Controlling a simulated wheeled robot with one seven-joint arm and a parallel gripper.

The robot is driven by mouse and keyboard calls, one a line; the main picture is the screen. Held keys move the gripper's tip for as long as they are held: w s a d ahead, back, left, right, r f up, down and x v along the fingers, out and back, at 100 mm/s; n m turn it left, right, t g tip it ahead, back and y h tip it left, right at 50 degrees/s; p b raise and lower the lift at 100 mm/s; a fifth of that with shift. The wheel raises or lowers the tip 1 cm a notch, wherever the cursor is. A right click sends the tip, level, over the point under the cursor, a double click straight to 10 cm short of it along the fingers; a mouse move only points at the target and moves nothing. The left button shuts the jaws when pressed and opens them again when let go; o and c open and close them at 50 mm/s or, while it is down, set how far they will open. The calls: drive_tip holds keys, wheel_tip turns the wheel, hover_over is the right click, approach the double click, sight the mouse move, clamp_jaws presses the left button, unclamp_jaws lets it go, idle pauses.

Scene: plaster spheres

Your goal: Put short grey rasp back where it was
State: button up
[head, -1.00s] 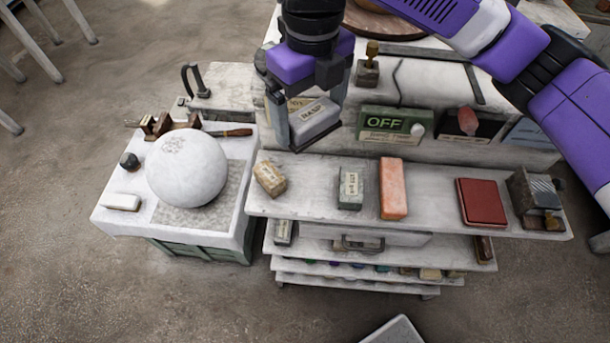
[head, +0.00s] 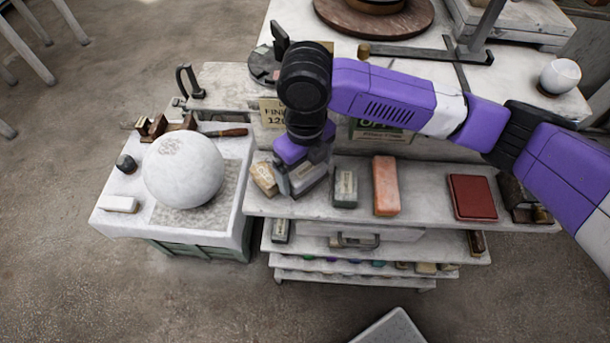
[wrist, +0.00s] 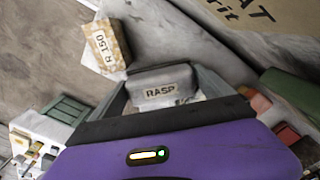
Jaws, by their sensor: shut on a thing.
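My gripper (head: 303,187) is shut on a grey block labelled RASP, the short grey rasp (head: 309,178). In the head view it is over the left part of the upper shelf (head: 420,207), between a tan block (head: 264,178) and a dark grey-green block (head: 346,188). In the wrist view the rasp (wrist: 162,86) sits between the two fingers, its label facing the camera. The tan block, marked 150 (wrist: 107,46), is just left of the left finger there. I cannot tell whether the rasp touches the shelf.
An orange block (head: 386,185) and a red block (head: 472,197) lie farther right on the shelf. A white plaster sphere (head: 184,170) rests on the side stand at left. A tan grit sign (head: 272,112) stands behind my gripper. Bare shelf lies between the orange and red blocks.

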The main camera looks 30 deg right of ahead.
sight(305, 179)
wheel_tip(305, 179, down, 3)
drive_tip(key=shift+f, duration=0.15)
drive_tip(key=o, duration=1.4)
drive_tip(key=shift+c, duration=0.2)
wheel_tip(305, 179, up, 12)
drive_tip(key=shift+r+b, duration=0.1)
drive_tip(key=shift+b, duration=0.45)
